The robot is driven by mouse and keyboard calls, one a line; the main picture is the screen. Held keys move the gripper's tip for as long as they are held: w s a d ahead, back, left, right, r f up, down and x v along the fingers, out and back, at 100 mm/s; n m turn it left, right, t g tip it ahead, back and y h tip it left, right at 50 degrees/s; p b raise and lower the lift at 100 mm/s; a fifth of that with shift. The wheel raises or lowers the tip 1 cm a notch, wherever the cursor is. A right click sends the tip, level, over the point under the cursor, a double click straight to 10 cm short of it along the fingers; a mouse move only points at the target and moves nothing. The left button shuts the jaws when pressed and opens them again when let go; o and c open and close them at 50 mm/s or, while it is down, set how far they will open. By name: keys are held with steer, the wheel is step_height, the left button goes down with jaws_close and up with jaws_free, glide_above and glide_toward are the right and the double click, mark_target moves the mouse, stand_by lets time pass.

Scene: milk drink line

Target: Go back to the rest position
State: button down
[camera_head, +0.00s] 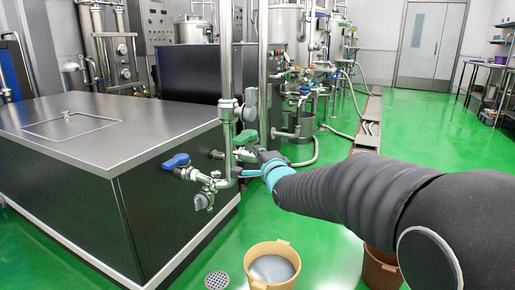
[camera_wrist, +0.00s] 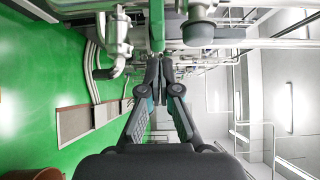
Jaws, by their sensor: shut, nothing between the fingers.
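My gripper (camera_head: 262,160) is at the end of my black-sleeved arm, close to the vertical steel pipe (camera_head: 226,75) and its valves. In the wrist view my gripper (camera_wrist: 159,62) has its fingertips together and is empty. A green valve handle (camera_head: 246,138) is just left of and above the gripper in the head view. The green handle (camera_wrist: 157,28) lies straight ahead of the fingertips in the wrist view; I cannot tell if they touch. A blue valve handle (camera_head: 176,161) is further left on the same piping.
A steel-topped tank (camera_head: 75,120) fills the left. A beige bucket (camera_head: 272,268) with greyish contents stands below the valves, and a brown bucket (camera_head: 381,265) is partly hidden by my arm. A floor drain (camera_head: 217,280) is nearby. The green floor (camera_head: 420,120) is clear towards the door.

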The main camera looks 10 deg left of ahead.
steer(key=s+d+f+n+g+h, duration=0.2)
steer(key=s+d+f+n+g, duration=0.25)
steer(key=s+f, duration=0.3)
steer(key=s+d+f+n+g+h, duration=0.3)
steer(key=s+f+n+g, duration=0.1)
steer(key=s+f+n, duration=0.3)
steer(key=s+d+r+g+h+p, duration=0.1)
steer(key=s+d+r+p, duration=0.1)
steer(key=s+d, duration=0.6)
steer(key=s+d+r+n+g+h+p, duration=0.1)
steer(key=s+d+r, duration=0.3)
steer(key=s+d, duration=0.5)
steer(key=s+p, duration=0.1)
steer(key=s, duration=0.7)
steer(key=shift+d+r+h+p, duration=0.25)
steer(key=shift+h+p, duration=0.05)
steer(key=shift+n, duration=0.25)
